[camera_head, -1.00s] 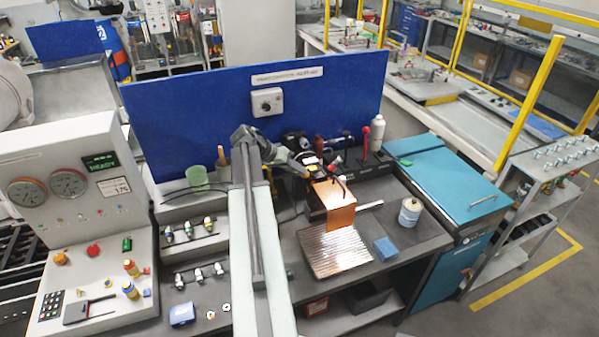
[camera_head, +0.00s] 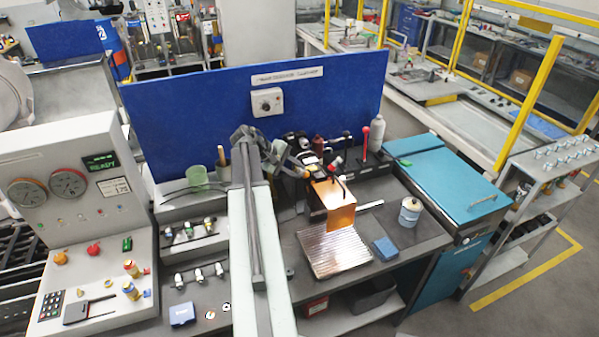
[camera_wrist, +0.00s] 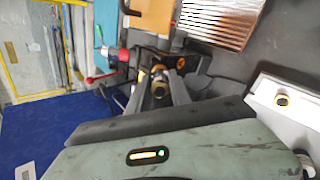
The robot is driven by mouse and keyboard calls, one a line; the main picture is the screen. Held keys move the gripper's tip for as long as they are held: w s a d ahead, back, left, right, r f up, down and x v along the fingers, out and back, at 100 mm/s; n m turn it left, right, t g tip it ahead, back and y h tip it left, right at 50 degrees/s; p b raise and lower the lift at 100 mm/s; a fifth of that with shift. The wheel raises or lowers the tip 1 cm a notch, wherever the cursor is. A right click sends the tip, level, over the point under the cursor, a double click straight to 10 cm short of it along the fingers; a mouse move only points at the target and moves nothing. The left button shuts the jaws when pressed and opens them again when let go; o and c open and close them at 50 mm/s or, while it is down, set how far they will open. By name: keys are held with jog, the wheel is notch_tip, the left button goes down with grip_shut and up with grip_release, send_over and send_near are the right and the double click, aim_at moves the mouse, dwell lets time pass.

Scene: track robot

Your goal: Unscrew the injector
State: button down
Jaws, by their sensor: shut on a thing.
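In the wrist view my gripper (camera_wrist: 158,78) has its two grey fingers closing on a small dark part with a brass ring, which I take to be the injector (camera_wrist: 158,90). The part sits between the fingers, in front of a dark fixture (camera_wrist: 192,65) with an orange knob. Whether its thread is still engaged cannot be seen. In the head view my gripper (camera_head: 311,168) is at the fixture behind the copper-coloured block (camera_head: 340,215); the injector is too small to make out there.
A ribbed metal tray (camera_head: 335,252) and a blue block (camera_head: 385,249) lie in front. A red-knobbed lever (camera_head: 365,132) rises behind the fixture. A blue panel (camera_head: 200,110) closes the back. Several small fittings stand on racks at left.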

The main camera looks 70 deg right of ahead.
jog(key=shift+n, duration=0.6)
jog(key=n, duration=1.2)
jog(key=shift+n, duration=0.4)
jog(key=n, duration=0.5)
jog(key=shift+r, duration=0.15)
